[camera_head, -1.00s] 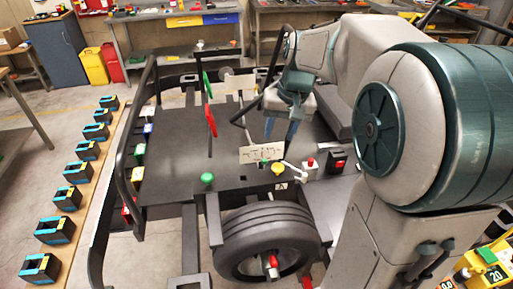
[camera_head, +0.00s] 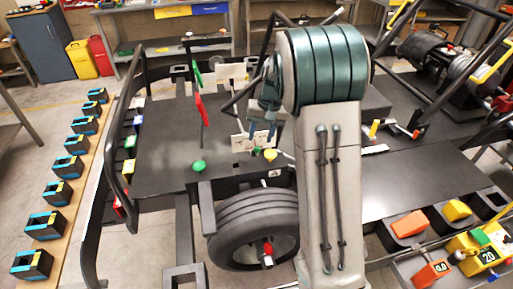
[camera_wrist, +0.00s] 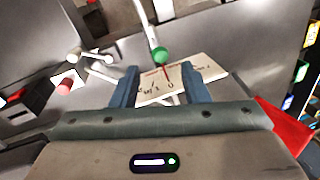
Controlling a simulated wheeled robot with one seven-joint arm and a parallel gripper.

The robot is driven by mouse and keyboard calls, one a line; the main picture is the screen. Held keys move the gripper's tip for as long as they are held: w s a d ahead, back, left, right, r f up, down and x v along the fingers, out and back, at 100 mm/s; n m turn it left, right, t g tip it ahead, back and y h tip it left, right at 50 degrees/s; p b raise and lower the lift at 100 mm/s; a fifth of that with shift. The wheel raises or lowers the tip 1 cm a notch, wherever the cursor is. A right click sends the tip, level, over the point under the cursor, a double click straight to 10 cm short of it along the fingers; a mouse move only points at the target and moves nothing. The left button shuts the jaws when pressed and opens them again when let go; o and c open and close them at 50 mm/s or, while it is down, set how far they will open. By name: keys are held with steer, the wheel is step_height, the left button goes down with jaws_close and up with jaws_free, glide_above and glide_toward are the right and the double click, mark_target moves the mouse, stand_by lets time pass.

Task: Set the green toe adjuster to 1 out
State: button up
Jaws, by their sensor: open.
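The green toe adjuster shows in the wrist view as a small round green knob (camera_wrist: 160,56) on a white rod, with a thin red pointer over a white scale card (camera_wrist: 205,72). The card's lettering appears inverted; the pointer seems near the 0 mark, though the exact reading is hard to tell. My gripper (camera_wrist: 161,86) is open and empty, its two blue fingers either side of the card in the picture, with the knob just beyond the gap. In the head view, my gripper (camera_head: 263,128) hangs above the card (camera_head: 240,144) and a small green knob (camera_head: 257,150).
A yellow knob (camera_head: 270,155) sits close beside the small green one. A larger green knob (camera_head: 198,166) stands left on the dark kart floor. A red-capped lever (camera_wrist: 66,86) is left in the wrist view. The wheel (camera_head: 250,228) is in front.

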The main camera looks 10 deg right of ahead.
mark_target(257, 149)
steer(key=f, duration=0.3)
steer(key=a+f+p, duration=0.1)
steer(key=f, duration=0.2)
steer(key=shift+w+a+f, duration=0.1)
steer(key=shift+a+f, duration=0.05)
steer(key=shift+f, duration=0.15)
jaws_close()
